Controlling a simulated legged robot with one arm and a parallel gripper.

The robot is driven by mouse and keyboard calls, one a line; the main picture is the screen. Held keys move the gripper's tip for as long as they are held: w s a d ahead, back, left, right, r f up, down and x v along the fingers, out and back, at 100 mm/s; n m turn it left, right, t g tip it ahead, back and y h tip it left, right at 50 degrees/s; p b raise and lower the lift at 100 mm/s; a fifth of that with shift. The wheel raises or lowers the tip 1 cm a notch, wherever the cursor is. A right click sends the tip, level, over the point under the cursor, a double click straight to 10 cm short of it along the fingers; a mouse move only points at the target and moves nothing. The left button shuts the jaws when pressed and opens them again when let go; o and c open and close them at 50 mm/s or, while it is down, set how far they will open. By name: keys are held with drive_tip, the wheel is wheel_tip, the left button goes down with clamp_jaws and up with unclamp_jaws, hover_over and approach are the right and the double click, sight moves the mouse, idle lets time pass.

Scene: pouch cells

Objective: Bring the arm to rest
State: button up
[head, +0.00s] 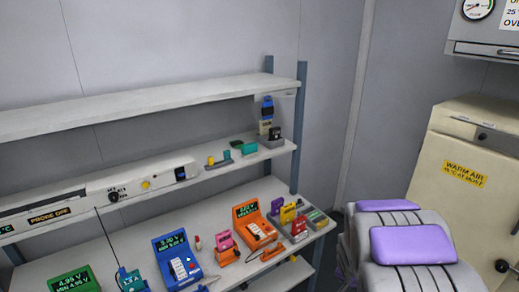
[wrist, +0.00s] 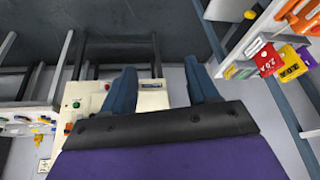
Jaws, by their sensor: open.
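My gripper (wrist: 162,88) shows in the wrist view, with its two dark blue fingers spread apart and nothing between them. Behind the fingers is a cream-coloured cabinet or panel (wrist: 152,98) with small buttons on its left side. In the head view, grey and purple parts of my arm (head: 412,245) sit at the lower right, close to the camera. The fingertips cannot be made out in the head view.
A shelf rack stands at the left and centre, with its bench (head: 130,240) holding an orange meter (head: 255,228), a blue meter (head: 177,262) and a green meter (head: 73,283). A cream warm-air cabinet (head: 470,160) is at the right. Floor shows between rack and arm.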

drive_tip(key=s+a+r+n+g+y, duration=0.1)
drive_tip(key=s+a+r, duration=0.3)
drive_tip(key=s, duration=0.7)
drive_tip(key=s+a+r+n+g, duration=0.3)
drive_tip(key=s+a+r+n, duration=0.1)
drive_tip(key=s, duration=0.7)
drive_tip(key=s+a+r+n+g+y, duration=0.1)
drive_tip(key=s+a+r, duration=0.4)
drive_tip(key=s, duration=0.6)
drive_tip(key=shift+a+r+n+g+y, duration=0.3)
drive_tip(key=shift+r+n+g, duration=0.1)
drive_tip(key=shift+r+n, duration=0.5)
